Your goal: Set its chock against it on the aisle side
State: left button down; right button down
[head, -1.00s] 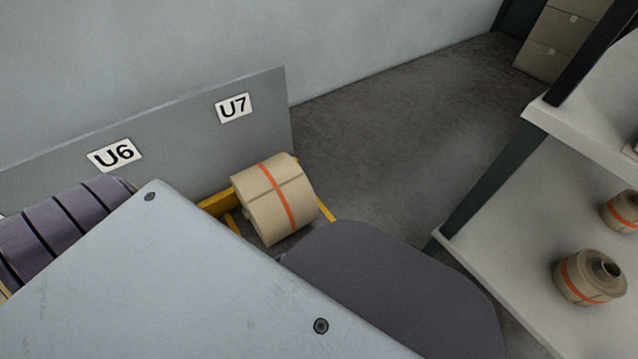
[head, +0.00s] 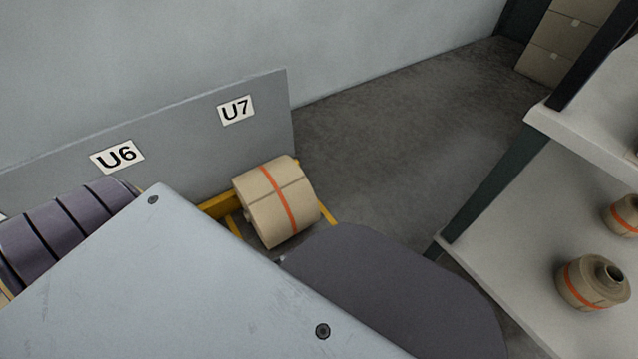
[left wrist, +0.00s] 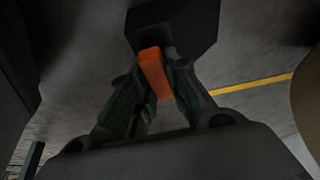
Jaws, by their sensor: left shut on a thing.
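A kraft paper roll (head: 276,203) with an orange band rests in a yellow cradle (head: 218,206) below the U7 label. My left gripper (left wrist: 157,70) shows only in the left wrist view. Its fingers are shut on the orange grip of a dark block, the chock (left wrist: 178,28), which is held near the grey floor. A tan curved surface (left wrist: 307,95), likely the roll, is at the right edge of that view, apart from the chock. In the head view the chock and left gripper are hidden behind my own grey parts. My right gripper is not in view.
A grey wall panel with U6 (head: 117,157) and U7 (head: 236,109) labels stands behind the cradles. A dark banded roll (head: 65,225) is at left. A white shelf (head: 510,235) with small banded rolls stands at right. Open floor (head: 400,140) lies between. A yellow strip (left wrist: 252,84) crosses near the chock.

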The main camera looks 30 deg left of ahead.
pick_arm(q)
jog(key=shift+w+a, duration=0.15)
jog(key=shift+a, duration=0.05)
dwell(0.3)
jog(key=shift+a, duration=0.2)
dwell(0.5)
jog(key=shift+w+a, duration=0.15)
jog(key=shift+a, duration=0.05)
dwell(0.4)
jog(key=shift+w+a, duration=0.1)
jog(key=shift+a, duration=0.1)
dwell(0.6)
jog(key=c, duration=1.3)
grip_release()
jog(key=shift+r, duration=0.1)
